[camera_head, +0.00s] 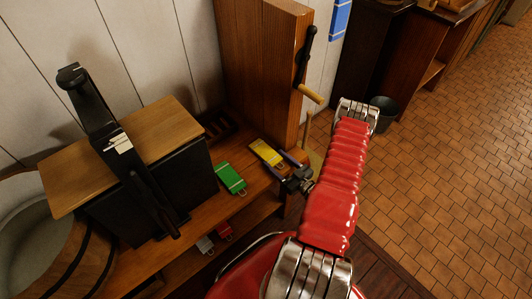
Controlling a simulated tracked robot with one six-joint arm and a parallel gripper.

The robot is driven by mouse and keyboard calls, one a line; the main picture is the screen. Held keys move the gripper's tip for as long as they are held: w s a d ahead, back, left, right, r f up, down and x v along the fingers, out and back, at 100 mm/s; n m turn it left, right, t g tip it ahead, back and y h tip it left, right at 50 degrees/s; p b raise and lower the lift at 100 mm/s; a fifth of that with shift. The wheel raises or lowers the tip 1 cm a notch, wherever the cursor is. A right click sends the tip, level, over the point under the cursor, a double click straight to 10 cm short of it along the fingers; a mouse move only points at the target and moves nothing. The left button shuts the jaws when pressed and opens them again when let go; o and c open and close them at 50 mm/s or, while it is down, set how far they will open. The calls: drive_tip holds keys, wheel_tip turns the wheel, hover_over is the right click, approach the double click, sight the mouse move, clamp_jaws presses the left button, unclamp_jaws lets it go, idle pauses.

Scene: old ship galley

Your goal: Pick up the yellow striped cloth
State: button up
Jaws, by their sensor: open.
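The yellow striped cloth (264,151) lies flat on the wooden bench top (205,215), near the foot of the tall wooden panel. My gripper (281,164) is at the bench's right edge, just right of and below the cloth in the picture. Its two fingers are spread and point toward the cloth. Nothing shows between them. One finger is close to the cloth's lower right end; I cannot tell whether it touches.
A wooden-topped dark box (150,190) with a black lever stands further left. A tall wooden panel (262,75) with a crank handle (310,93) rises behind. Tiled floor is open at right.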

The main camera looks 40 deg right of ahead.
sight(271, 156)
drive_tip(key=shift+w+a, duration=0.1)
drive_tip(key=shift+w, duration=1.65)
drive_tip(key=shift+c, duration=0.4)
drive_tip(key=c, duration=0.8)
